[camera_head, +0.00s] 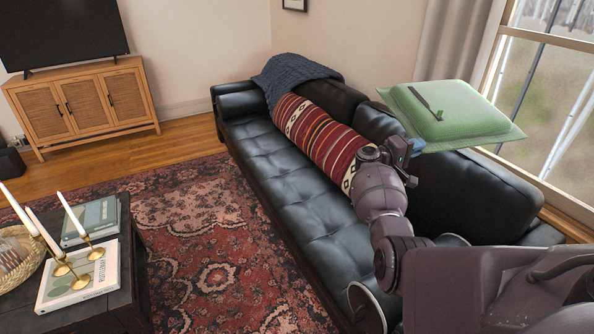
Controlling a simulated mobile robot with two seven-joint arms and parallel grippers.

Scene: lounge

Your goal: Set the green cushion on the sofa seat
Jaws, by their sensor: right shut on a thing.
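The green cushion (450,112) is held up in the air by my right gripper (408,148), in front of the sofa's backrest and the window. It is roughly level, a flat pad with a wider rim. My right gripper is shut on its near left edge. The black leather sofa (282,190) runs from the back middle toward the lower right. Its tufted seat is bare along the visible left and middle part. My right arm hides part of the seat's near end. My left gripper is not in view.
A dark coffee table (128,262) with books and candles stands at the left. A patterned rug (205,225) lies between, clear.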

